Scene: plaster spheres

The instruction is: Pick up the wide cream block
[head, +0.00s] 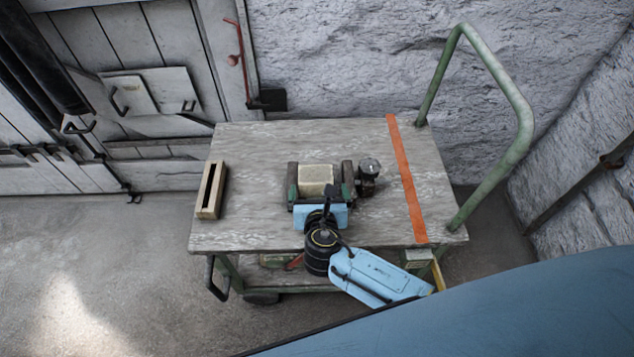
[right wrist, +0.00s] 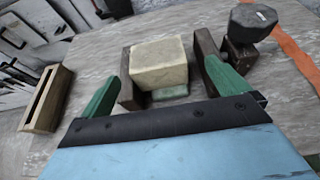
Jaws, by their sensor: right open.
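The cream block (head: 315,178) is pale and boxy and sits on the grey cart top (head: 270,140). In the right wrist view the block (right wrist: 160,62) shows its top and near face, with a pale green piece (right wrist: 170,92) below its near side. My right gripper (head: 320,174) has a light blue body and green fingers with dark brown pads. It is open, with one finger on each side of the block. In the right wrist view a gap shows at the right pad; contact at the left pad cannot be told. My left gripper is not in view.
A dark, many-sided object (head: 369,168) stands close to the right finger. A slotted wooden block (head: 211,190) stands near the cart's left edge. An orange stripe (head: 407,180) crosses the right side, before the green handle (head: 525,125). The cart top behind the block is clear.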

